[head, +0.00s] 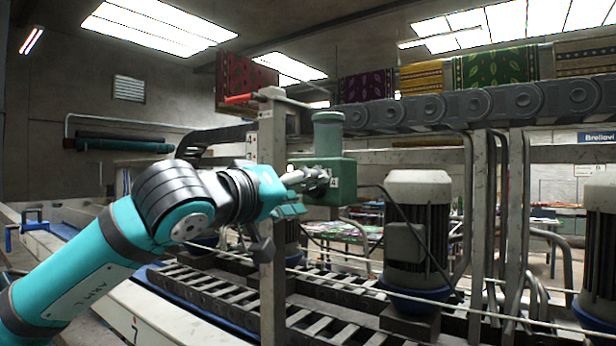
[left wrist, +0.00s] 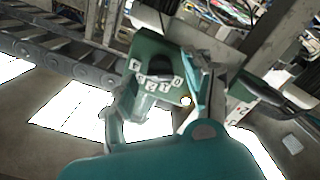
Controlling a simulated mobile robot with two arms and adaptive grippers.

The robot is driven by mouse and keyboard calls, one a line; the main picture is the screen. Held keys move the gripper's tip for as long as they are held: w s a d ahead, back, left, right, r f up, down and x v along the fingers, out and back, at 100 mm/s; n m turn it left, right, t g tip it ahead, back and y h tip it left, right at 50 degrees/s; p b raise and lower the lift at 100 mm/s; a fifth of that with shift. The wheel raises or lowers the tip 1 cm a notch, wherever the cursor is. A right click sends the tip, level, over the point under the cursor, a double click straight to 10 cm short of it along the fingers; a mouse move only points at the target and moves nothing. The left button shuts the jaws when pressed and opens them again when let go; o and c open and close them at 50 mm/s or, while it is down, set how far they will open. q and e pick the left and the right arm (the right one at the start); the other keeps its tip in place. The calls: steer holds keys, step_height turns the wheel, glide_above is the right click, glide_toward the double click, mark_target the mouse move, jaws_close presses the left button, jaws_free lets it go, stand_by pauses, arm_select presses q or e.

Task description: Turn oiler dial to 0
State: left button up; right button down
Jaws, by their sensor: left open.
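The green oiler (head: 330,168) is a box with a round cap on top, fixed beside a grey post. Its dark dial (head: 317,180) sits on the side facing my arm, partly covered by my gripper. A white tile marked 4 shows to the right of the dial. In the left wrist view the oiler (left wrist: 158,52) appears tilted, with several white marked tiles (left wrist: 157,83) in an arc; the dial's setting is not readable. My left gripper (head: 300,192) is open right at the dial, its fingers (left wrist: 155,108) apart; contact cannot be told. My right gripper is out of view.
The grey post (head: 272,220) stands close beside my left wrist. A motor (head: 417,225) with a blue base stands to the right, and a slatted chain track (head: 210,284) runs below. Cables hang near the oiler. A roller chain (head: 440,107) crosses above.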

arm_select(q)
steer(key=shift+x, duration=0.9)
steer(key=shift+s, duration=0.1)
steer(key=shift+a, duration=0.1)
steer(key=shift+c, duration=0.6)
jaws_close()
